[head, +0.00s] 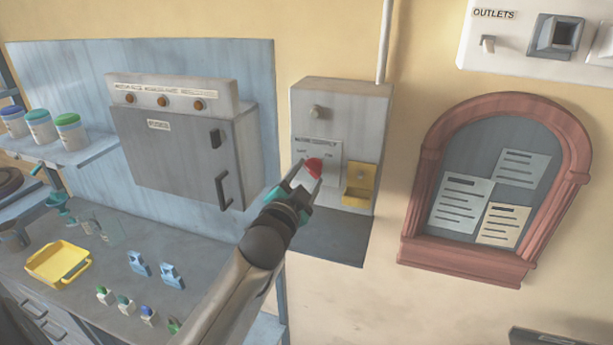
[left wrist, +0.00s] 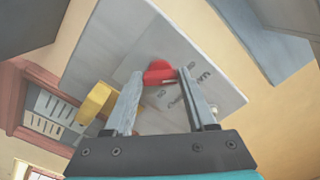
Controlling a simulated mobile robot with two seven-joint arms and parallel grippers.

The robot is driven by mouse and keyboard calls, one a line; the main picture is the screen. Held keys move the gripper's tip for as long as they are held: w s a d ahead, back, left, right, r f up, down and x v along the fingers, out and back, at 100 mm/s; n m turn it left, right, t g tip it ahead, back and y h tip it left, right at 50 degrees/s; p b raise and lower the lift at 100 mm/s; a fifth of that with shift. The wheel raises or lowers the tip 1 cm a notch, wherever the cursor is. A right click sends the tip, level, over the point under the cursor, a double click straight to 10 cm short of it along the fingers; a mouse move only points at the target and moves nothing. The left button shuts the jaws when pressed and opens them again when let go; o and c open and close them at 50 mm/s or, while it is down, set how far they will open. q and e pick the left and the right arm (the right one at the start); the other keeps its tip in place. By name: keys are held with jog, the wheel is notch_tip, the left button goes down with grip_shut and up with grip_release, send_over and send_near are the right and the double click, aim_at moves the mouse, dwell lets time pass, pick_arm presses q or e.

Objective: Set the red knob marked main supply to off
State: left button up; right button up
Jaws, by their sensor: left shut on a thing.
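The red knob (head: 314,167) sits on a light label plate on the grey wall box (head: 340,98). My left gripper (head: 304,175) reaches up to it from below and is shut on it. In the left wrist view the red knob (left wrist: 159,73) shows between the tips of the two fingers (left wrist: 160,88). The label's lettering beside the knob is partly hidden by the fingers and too small to read. The knob's exact pointing direction is hard to tell. My right gripper is not in view.
A yellow holder (head: 359,185) is fixed on the box just right of the knob. A grey knob (head: 318,112) sits above. A grey cabinet (head: 175,140) with a black handle hangs to the left. A red arched notice board (head: 490,180) is on the right wall.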

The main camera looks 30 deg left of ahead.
pick_arm(q)
jog(key=o, duration=1.4)
jog(key=shift+c, duration=0.2)
jog(key=b+v, duration=0.2)
jog(key=v, duration=1.3)
jog(key=shift+s, duration=0.2)
